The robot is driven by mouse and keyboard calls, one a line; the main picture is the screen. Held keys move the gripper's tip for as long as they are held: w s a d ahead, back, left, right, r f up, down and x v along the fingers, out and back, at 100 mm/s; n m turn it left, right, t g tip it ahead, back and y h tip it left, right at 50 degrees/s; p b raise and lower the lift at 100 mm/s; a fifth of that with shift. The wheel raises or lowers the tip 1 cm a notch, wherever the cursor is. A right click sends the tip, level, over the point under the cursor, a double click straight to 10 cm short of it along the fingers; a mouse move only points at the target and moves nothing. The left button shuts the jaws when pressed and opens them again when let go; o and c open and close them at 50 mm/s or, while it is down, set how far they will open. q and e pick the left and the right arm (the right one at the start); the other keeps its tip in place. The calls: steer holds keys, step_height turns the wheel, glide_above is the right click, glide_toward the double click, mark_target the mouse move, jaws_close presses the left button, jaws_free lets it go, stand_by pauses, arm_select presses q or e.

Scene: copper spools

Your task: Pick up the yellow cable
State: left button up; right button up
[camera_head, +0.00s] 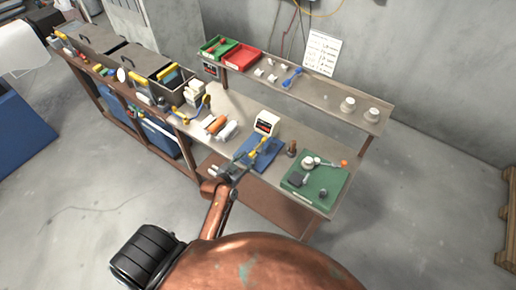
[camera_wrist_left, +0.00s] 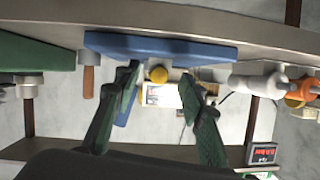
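A small yellow piece (camera_head: 262,142), which I take for the yellow cable, lies at the blue tray (camera_head: 264,158) on the workbench. In the left wrist view, which is upside down, a round yellow end (camera_wrist_left: 158,74) shows beside the blue tray (camera_wrist_left: 160,46). My left gripper (camera_head: 238,165) is at the left front edge of the blue tray. In the wrist view its two dark green fingers (camera_wrist_left: 166,82) are spread wide, with the yellow end between them and nothing held. Contact cannot be told. My right gripper is not in view.
A white meter (camera_head: 266,123) stands behind the blue tray. A green tray (camera_head: 322,193) with small parts is to the right, a brown-handled tool (camera_head: 291,149) between. White and orange rolls (camera_head: 220,127) lie left. A raised shelf (camera_head: 330,90) runs behind.

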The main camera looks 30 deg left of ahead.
arm_select(q)
jaws_close()
stand_by(0.3)
